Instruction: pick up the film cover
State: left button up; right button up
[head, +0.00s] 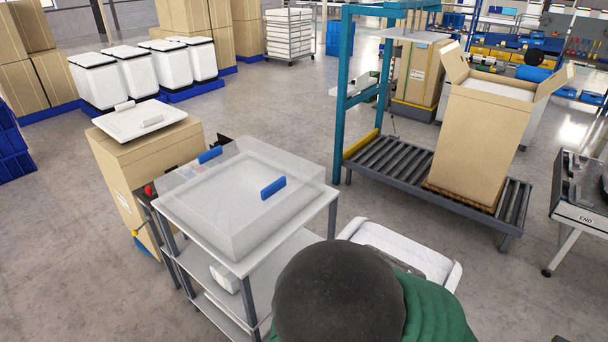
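A clear, see-through box-shaped cover (290,217) with two blue handles sits on the top shelf of a grey cart (200,229). I take it to be the film cover. One blue handle (273,187) is at its right, the other (210,154) at its far left. A pale sheet or tray shows through it. Neither of my grippers is in view, so nothing of mine is seen touching the cover.
A dark round head and green-clothed shoulder (437,312), apparently a person, stand close in front, right by the cart. A white padded item (448,272) is beside them. A cardboard box (155,165) with a white lid (133,122) stands left; a roller conveyor (415,185) carries an open carton (479,137).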

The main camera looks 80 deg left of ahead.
aim_at(236, 195)
jog(key=u, duration=3.05)
